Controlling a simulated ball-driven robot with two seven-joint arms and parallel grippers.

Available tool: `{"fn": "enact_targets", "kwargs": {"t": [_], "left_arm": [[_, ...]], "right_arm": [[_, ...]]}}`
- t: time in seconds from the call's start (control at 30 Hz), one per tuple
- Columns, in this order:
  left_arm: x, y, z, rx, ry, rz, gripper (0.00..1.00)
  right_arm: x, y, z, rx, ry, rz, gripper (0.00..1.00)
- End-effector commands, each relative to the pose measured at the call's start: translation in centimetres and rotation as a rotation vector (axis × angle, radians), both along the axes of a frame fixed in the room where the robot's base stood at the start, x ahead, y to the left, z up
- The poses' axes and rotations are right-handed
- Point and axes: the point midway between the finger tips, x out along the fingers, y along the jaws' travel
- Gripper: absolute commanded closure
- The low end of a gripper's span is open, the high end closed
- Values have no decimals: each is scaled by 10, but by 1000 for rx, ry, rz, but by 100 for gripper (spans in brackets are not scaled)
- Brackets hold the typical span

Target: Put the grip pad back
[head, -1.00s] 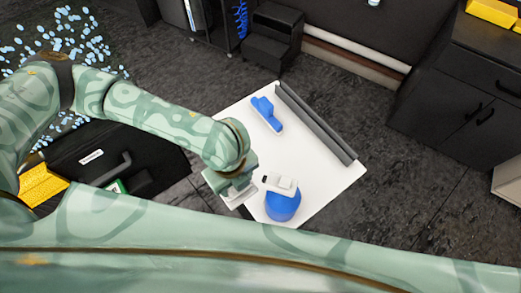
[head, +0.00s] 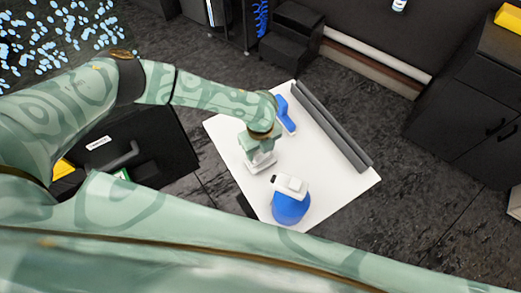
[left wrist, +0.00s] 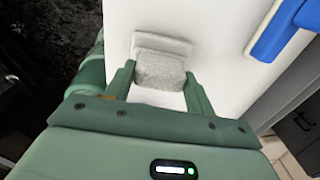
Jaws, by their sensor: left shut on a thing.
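The grip pad (left wrist: 160,70) is a pale grey-white block with a flat plate at its far end. In the left wrist view it sits between the fingers of my left gripper (left wrist: 158,82), which is shut on it. In the head view my left gripper (head: 260,157) is over the left part of the white board (head: 228,127), with the pale pad (head: 262,165) below it. I cannot tell whether the pad touches the board. My right gripper is not in view.
A blue-handled tool (head: 286,122) lies beyond my gripper, partly hidden by my arm. Dark rolls (head: 332,127) lie along the right edge. A black case (head: 165,140) is at left.

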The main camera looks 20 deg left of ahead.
Motion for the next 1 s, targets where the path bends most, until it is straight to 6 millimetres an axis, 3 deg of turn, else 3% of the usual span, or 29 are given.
{"fn": "enact_targets", "kwargs": {"t": [0.37, 0.4, 0.47, 0.5, 0.8, 1.0], "left_arm": [[1, 0, -8, -1, -2, 0, 68], [1, 0, -9, -1, -2, 0, 43], [1, 0, -9, -1, -2, 0, 26], [1, 0, -9, -1, -2, 0, 24], [1, 0, -5, -1, -2, 0, 24], [2, 0, 29, -3, -4, -1, 24]], "right_arm": [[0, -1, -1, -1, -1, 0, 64], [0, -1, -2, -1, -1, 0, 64], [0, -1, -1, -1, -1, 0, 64], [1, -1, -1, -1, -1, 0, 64], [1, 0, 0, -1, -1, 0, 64], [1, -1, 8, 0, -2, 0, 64]]}}
